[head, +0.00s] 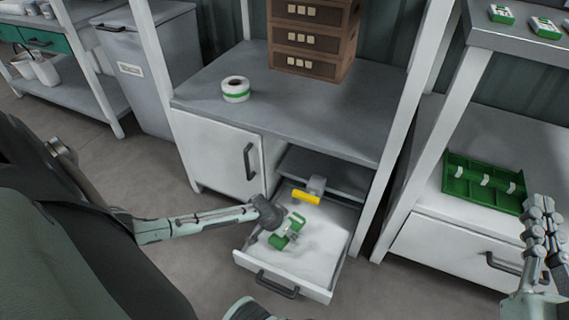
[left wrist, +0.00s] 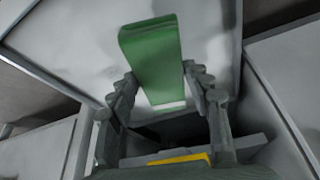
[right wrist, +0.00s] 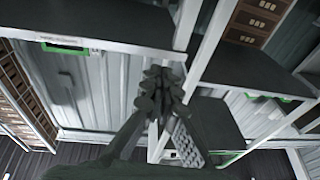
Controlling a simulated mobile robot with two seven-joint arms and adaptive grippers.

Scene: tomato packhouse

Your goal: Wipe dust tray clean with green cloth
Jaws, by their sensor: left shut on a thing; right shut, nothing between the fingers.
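The dust tray (head: 325,262) is a white pulled-out drawer under the grey counter, with faint grey smudges on its floor; its surface also shows in the left wrist view (left wrist: 208,48). My left gripper (head: 282,224) is over the tray. It is shut on the green cloth (head: 279,243), which shows as a thick green strip between the fingers in the left wrist view (left wrist: 152,55). I cannot tell whether the cloth touches the tray floor. My right gripper (head: 538,213) is shut and empty, far to the right; its closed fingers show in the right wrist view (right wrist: 160,90).
A yellow-and-grey item (head: 305,197) is at the tray's back. A white roll with a green band (head: 235,90) and brown drawers (head: 312,42) stand on the counter (head: 200,85). A green divided tray (head: 483,188) lies on the right shelf. White posts flank the counter.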

